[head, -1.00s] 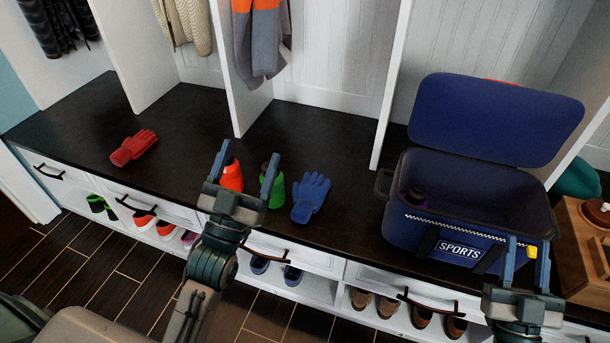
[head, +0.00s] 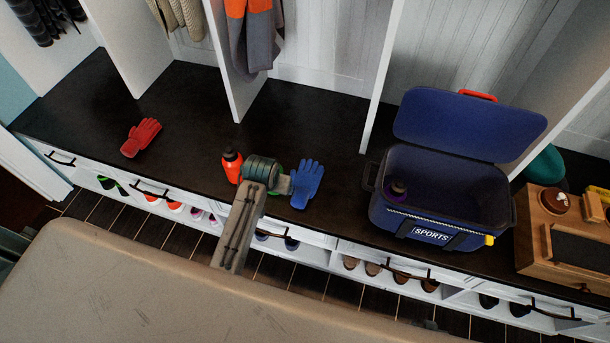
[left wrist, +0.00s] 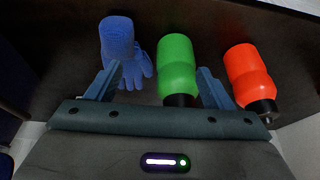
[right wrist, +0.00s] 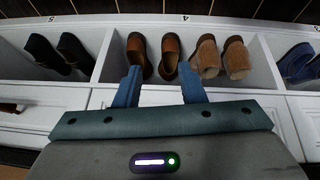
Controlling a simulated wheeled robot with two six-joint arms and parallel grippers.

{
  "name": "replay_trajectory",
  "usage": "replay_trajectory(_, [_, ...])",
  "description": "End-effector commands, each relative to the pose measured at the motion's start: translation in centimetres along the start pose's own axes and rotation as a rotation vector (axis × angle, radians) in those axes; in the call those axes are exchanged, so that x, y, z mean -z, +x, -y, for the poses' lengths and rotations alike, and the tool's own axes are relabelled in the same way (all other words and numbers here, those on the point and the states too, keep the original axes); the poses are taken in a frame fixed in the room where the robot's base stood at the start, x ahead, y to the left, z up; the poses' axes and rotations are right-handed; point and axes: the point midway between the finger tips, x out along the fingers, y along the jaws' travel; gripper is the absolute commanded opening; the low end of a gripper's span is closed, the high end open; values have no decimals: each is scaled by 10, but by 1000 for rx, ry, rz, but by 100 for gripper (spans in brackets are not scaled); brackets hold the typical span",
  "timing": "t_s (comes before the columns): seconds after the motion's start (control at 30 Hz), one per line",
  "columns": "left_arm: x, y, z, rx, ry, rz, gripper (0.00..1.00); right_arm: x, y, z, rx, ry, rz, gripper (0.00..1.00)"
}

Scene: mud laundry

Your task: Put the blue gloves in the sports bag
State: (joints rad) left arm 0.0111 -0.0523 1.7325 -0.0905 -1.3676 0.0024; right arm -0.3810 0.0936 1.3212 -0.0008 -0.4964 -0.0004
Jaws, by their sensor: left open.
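One blue glove (head: 307,184) lies on the dark bench top, fingers toward the back. It also shows in the left wrist view (left wrist: 118,42). The blue sports bag (head: 400,215) stands open to the right, its lid tipped back, with a dark purple-topped item inside. My left gripper (left wrist: 158,69) is open, with the green bottle (left wrist: 177,65) ahead between its fingers and the glove toward its left finger; contact cannot be told. In the head view my left wrist hides its fingers and most of that bottle. My right gripper (right wrist: 160,68) is open and empty, facing the shoe cubbies.
An orange bottle (head: 232,166) stands beside my left wrist. A red glove (head: 141,138) lies farther left. A wooden box (head: 565,235) is right of the bag. White dividers (head: 380,80) split the bench. Shoes (right wrist: 150,55) fill cubbies below. Bench between the red glove and orange bottle is clear.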

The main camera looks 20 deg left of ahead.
Motion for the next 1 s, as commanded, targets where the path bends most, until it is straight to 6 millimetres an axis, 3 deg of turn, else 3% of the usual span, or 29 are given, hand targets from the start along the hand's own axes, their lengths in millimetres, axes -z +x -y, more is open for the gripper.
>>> replay_trajectory(0.1, [14,4,-16,-15,3,112,75,-62,11,1,2,4,109,36])
replay_trajectory(0.3, [26,7,-40,-32,18,277,75,-154,14,3,5,9,258,36])
replay_trajectory(0.5, [42,12,-59,-43,36,349,75,-211,14,6,7,13,318,36])
replay_trajectory(0.67, [47,14,-65,-45,43,375,75,-231,12,7,7,14,339,36])
replay_trajectory(1.0, [30,58,-67,-45,44,377,75,-233,14,7,7,14,339,36])
